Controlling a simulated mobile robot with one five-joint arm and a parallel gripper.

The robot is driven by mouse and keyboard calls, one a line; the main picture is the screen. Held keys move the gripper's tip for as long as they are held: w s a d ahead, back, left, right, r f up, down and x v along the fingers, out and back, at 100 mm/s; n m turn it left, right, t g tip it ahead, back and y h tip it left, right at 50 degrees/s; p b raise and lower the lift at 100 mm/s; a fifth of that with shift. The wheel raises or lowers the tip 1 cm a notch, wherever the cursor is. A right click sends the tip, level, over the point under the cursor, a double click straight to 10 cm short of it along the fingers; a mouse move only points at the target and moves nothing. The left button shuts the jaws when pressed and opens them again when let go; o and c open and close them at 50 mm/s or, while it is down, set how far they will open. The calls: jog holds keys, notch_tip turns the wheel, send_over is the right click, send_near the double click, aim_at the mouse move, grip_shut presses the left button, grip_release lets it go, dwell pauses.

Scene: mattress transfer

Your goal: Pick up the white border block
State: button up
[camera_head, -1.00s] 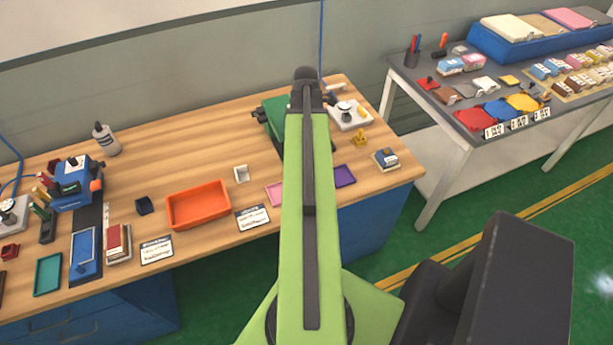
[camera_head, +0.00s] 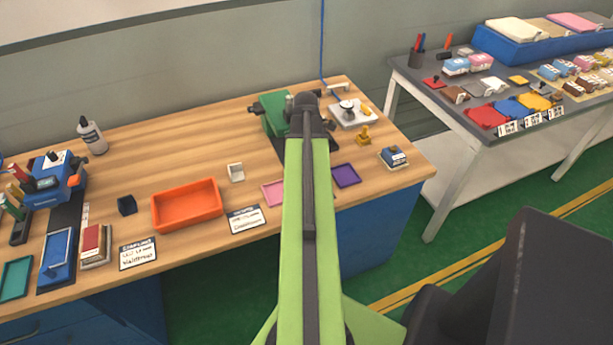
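A small white block (camera_head: 236,172) with a raised rim sits on the wooden workbench (camera_head: 150,190), just right of and behind an orange tray (camera_head: 187,205). It stands clear of its neighbours, left of my green arm. My arm reaches forward over the bench edge, and its dark far joint is near the green device (camera_head: 272,112). My gripper fingers cannot be made out; they are hidden beyond or below the arm. Nothing held is visible.
A grey table (camera_head: 460,119) with coloured pieces stands right. The bench behind the block is clear.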

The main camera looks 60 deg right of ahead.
jog(key=c, duration=1.2)
jog(key=shift+r+p, duration=0.2)
jog(key=shift+p, duration=0.2)
notch_tip(320, 180, up, 5)
jog(key=p, duration=0.5)
jog(key=s+d+r+p, duration=0.2)
jog(key=s, duration=0.3)
jog(key=s+d+r+p, duration=0.2)
jog(key=s+r+p, duration=0.1)
jog(key=s, duration=0.2)
jog(key=shift+s+d+r+p, duration=0.3)
jog(key=shift+s, duration=0.1)
